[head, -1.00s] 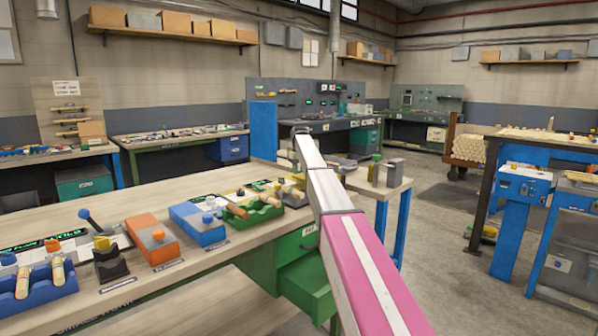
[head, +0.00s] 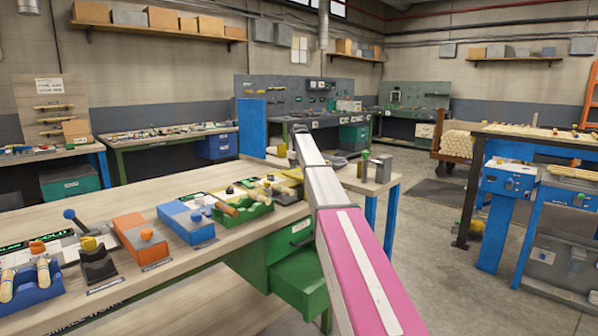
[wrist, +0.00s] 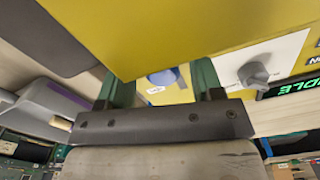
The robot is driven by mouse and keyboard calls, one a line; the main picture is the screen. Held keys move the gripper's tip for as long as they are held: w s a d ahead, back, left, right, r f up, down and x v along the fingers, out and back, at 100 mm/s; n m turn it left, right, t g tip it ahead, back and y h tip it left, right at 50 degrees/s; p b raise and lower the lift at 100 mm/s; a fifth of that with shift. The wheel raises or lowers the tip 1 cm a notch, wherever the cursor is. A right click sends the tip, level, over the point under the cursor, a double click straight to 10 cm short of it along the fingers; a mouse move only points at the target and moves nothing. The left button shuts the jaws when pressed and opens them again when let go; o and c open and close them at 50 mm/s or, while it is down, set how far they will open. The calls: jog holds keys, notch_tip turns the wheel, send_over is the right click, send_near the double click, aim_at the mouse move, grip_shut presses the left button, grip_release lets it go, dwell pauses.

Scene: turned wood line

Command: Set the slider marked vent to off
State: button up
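In the wrist view a yellow box (wrist: 190,30) fills the upper middle. A round blue knob (wrist: 162,77) sits on it, with a small white label (wrist: 155,89) too small to read. I cannot tell if this is the vent slider. My gripper (wrist: 163,85) is open, its two dark green fingers apart on either side of the blue knob; contact cannot be made out. A white plate with a grey turning knob (wrist: 254,75) is right of the fingers. In the head view my arm hides the gripper; part of a yellow box (head: 293,174) shows beside the arm.
The wooden bench (head: 190,281) carries an orange box (head: 141,239), a blue box (head: 187,223) and a green tray (head: 245,212) left of my arm. A green drawer (head: 300,283) stands open below.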

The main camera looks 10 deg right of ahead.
notch_tip(320, 180, up, 11)
jog(key=shift+f, duration=0.15)
dwell(0.4)
